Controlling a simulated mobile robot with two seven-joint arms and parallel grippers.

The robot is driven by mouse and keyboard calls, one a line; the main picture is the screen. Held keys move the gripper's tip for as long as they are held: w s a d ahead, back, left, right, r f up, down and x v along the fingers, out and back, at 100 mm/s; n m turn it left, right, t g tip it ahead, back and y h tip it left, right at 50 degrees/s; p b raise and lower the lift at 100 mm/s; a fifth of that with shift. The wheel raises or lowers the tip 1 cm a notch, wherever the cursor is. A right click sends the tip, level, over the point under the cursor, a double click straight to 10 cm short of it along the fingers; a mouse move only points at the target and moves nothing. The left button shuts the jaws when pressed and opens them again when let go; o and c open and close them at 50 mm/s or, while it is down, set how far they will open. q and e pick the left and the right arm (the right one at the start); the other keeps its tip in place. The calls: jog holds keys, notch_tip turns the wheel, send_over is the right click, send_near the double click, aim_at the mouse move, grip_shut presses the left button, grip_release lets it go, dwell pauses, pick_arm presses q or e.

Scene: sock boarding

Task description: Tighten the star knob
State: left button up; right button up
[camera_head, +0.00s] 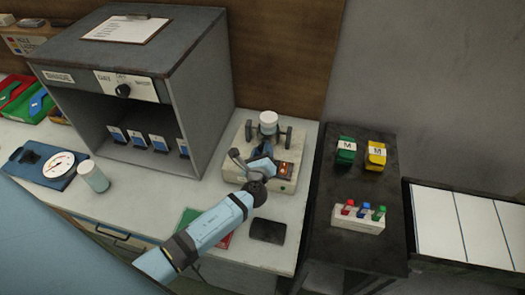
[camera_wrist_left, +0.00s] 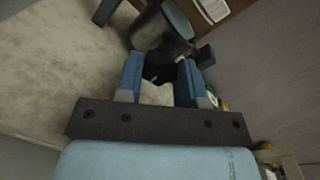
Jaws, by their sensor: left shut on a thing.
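A small pale machine (camera_head: 284,186) with dark posts, a white cylinder on top and lit red-orange indicators stands on the bench. My left gripper (camera_head: 264,158) reaches over the front of this machine. In the left wrist view its two blue fingers (camera_wrist_left: 161,78) are closed on a black part, which I take to be the star knob (camera_wrist_left: 158,68). The knob's outline is mostly hidden between the fingers, so I cannot see how tight it sits. My right gripper is not in view.
A grey cabinet (camera_head: 190,75) with an open front stands left of the machine. A white jar (camera_head: 93,177) and a blue gauge board (camera_head: 28,172) are at the left. A dark flat pad (camera_head: 268,230) lies near the front edge. A dark side table (camera_head: 350,250) stands at the right.

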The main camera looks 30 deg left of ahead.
pick_arm(q)
jog(key=shift+r, duration=0.15)
jog(key=o, duration=0.7)
jog(key=shift+o, duration=1.2)
jog(key=f+b+v, duration=0.1)
jog(key=b+v, duration=0.1)
jog(key=v, duration=1.1)
jog(key=shift+s+d+r, duration=0.15)
jog(key=shift+s+r, duration=0.15)
jog(key=shift+r, duration=0.05)
